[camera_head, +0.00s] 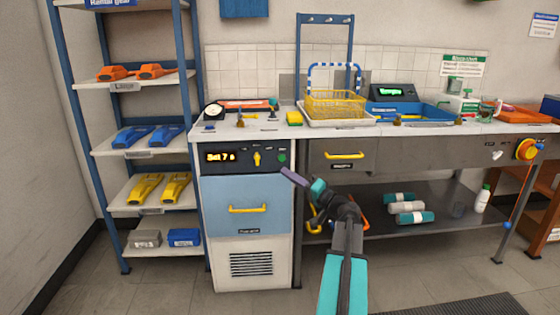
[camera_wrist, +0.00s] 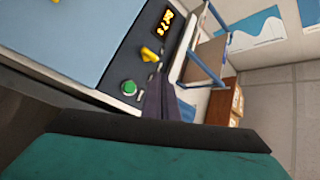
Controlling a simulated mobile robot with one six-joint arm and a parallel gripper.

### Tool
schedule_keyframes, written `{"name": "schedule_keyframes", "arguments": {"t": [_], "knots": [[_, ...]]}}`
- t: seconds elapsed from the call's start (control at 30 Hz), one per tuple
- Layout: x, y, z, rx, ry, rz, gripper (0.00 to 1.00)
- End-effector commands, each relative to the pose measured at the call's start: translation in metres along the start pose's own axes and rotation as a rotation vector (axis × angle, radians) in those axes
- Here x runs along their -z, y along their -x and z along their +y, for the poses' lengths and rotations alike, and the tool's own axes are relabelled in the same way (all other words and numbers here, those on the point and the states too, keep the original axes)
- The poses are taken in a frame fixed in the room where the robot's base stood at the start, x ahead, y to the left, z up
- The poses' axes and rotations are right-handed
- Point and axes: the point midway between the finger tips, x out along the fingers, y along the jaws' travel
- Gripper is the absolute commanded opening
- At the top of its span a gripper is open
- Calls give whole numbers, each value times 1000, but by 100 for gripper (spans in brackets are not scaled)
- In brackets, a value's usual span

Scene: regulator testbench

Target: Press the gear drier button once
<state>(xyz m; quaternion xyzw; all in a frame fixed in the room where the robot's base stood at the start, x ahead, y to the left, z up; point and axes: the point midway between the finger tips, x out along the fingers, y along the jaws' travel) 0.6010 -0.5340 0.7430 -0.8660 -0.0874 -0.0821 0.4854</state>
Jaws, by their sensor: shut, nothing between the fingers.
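The gear drier (camera_head: 249,247) is a white cabinet with a pale blue door under the bench at the left. Its black panel holds a lit yellow display (camera_head: 220,157), a yellow knob (camera_head: 257,158) and a round green button (camera_head: 282,157). In the wrist view the green button (camera_wrist: 129,88) and yellow knob (camera_wrist: 150,54) show clearly. My gripper (camera_head: 286,173) is shut and empty, just below and right of the button in the head view. In the wrist view its fingertips (camera_wrist: 161,88) appear right of the button. I cannot tell the gap in depth; no contact is visible.
A yellow door handle (camera_head: 248,209) sticks out below the panel. A steel drawer with a yellow handle (camera_head: 343,155) is right of the drier. The bench top holds a yellow basket (camera_head: 335,104) and a blue tray (camera_head: 415,110). Shelves (camera_head: 140,145) stand at left.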

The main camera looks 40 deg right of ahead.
Motion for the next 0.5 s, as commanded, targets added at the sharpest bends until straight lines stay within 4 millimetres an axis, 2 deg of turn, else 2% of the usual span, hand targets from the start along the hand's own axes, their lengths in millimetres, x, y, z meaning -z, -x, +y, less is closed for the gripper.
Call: {"name": "schedule_keyframes", "arguments": {"t": [0.5], "knots": [[23, -29, 21, -1, -1, 0, 0]]}}
